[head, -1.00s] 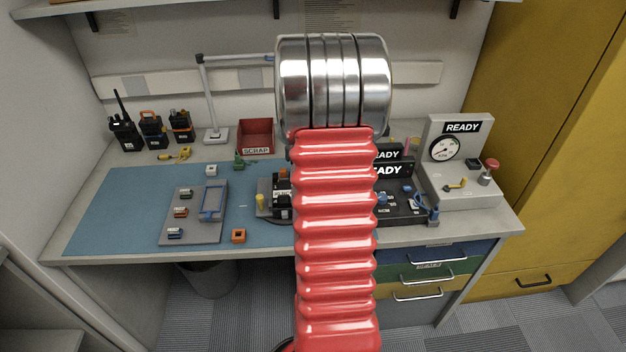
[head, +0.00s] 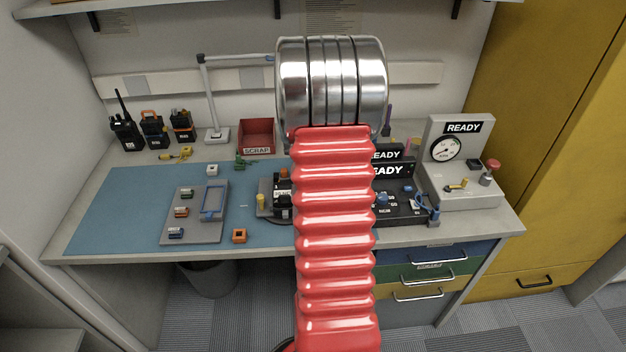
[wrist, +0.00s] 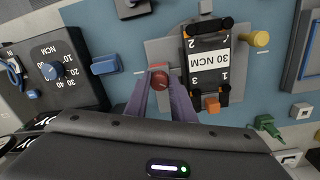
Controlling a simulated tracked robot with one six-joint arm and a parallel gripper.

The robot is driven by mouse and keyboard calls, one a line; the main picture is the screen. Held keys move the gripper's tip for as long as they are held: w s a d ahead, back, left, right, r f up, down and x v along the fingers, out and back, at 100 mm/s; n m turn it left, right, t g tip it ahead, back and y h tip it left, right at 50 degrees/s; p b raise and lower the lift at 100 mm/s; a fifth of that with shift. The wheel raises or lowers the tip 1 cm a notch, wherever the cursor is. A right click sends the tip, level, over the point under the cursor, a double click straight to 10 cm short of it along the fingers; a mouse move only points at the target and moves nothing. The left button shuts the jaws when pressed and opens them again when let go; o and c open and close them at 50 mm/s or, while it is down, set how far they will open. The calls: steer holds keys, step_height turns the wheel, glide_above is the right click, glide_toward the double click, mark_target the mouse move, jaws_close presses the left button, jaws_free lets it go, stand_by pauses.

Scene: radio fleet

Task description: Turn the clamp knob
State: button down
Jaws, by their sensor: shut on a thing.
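In the wrist view, the fixture plate (wrist: 165,48) holds a black radio labelled 30 NCM (wrist: 208,60). A dark red round knob (wrist: 160,79), seemingly the clamp knob, sits at the plate's left edge in that view. My gripper (wrist: 160,92) has its two purple-grey fingers on either side of this knob, shut on it. A yellow knob (wrist: 260,39) stands on the other side of the fixture. In the head view the fixture (head: 264,210) is partly hidden behind my red arm, and my gripper and the red knob cannot be seen.
Close to the gripper is a black torque box with a blue dial (wrist: 53,71). A blue block (wrist: 104,65) lies nearby. The head view shows a grey parts tray (head: 180,225), an orange part (head: 239,236), a red scrap bin (head: 256,150) and a gauge stand (head: 460,195). The blue mat's left side is clear.

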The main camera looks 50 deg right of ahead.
steer(key=m, duration=0.5)
steer(key=shift+w, duration=0.2)
steer(key=shift+m, duration=0.3)
steer(key=shift+r, duration=0.1)
steer(key=c, duration=1.5)
jaws_free()
steer(key=shift+s, duration=0.1)
steer(key=r, duration=1.3)
steer(key=shift+w+r, duration=0.3)
steer(key=shift+w, duration=0.05)
steer(key=shift+d, duration=0.1)
